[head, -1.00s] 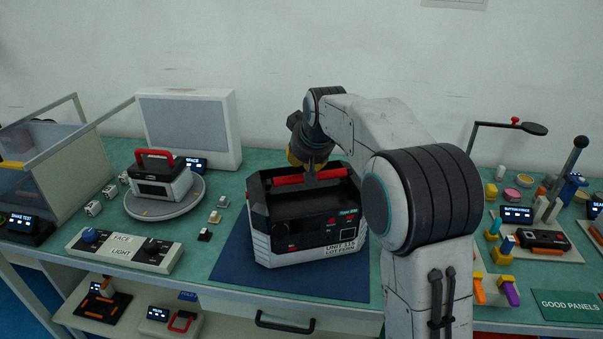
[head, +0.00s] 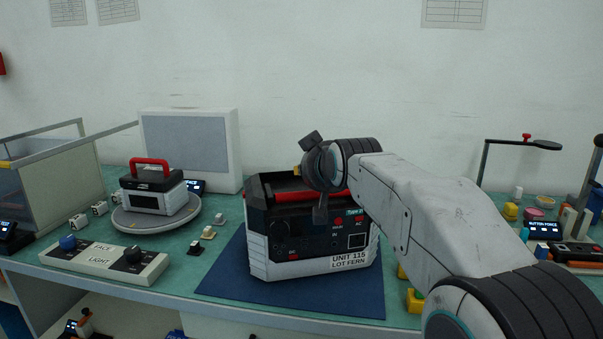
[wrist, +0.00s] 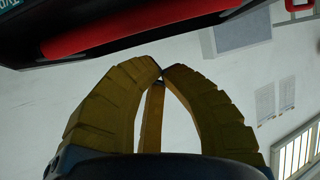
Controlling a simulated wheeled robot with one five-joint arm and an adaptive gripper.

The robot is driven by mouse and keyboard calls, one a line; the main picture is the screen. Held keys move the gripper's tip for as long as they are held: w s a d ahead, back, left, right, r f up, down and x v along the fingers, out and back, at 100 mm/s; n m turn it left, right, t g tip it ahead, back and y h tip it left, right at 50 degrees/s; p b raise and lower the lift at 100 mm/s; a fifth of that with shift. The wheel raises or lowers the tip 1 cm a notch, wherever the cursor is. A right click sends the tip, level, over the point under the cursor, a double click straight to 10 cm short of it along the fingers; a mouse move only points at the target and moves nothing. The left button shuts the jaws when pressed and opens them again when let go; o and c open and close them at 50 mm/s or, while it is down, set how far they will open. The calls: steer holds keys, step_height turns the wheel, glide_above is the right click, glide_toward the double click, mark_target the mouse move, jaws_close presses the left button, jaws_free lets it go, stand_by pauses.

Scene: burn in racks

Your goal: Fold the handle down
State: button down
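The unit (head: 285,262), a black and white case labelled UNIT 115 LOT FERN, stands upright on a blue mat. Its red handle (head: 290,197) lies low across the top, partly hidden behind my wrist. I cannot tell whether it is fully down. In the wrist view the red handle (wrist: 140,30) runs along the dark case edge at the top of the picture. My gripper (wrist: 162,72) has its yellow fingers together at the tips with nothing between them, apart from the handle. In the head view my wrist hides most of the fingers, above the case top.
A smaller unit with a raised red handle (head: 151,163) sits on a round grey turntable (head: 125,222) at left. A FACE/LIGHT knob panel (head: 104,262) lies in front of it. A white-framed grey panel (head: 190,145) stands behind. Small parts and a lamp-like stand (head: 484,175) are at right.

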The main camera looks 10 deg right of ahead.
steer(key=shift+s+f+t+b, duration=0.3)
steer(key=shift+f+t+b, duration=0.35)
steer(key=shift+b, duration=1.05)
steer(key=shift+s+f+t+b, duration=0.3)
steer(key=shift+f+t+b, duration=0.35)
steer(key=shift+b, duration=1.05)
steer(key=shift+s+b, duration=0.1)
steer(key=shift+b, duration=0.5)
steer(key=shift+s+b, duration=0.1)
steer(key=shift+b, duration=0.45)
steer(key=shift+s+r+p, duration=0.1)
steer(key=shift+r+p, duration=0.5)
steer(key=r+p, duration=0.3)
steer(key=shift+s+r, duration=0.25)
steer(key=shift+s, duration=0.05)
steer(key=s, duration=1)
steer(key=shift+f, duration=0.2)
steer(key=shift+d, duration=0.1)
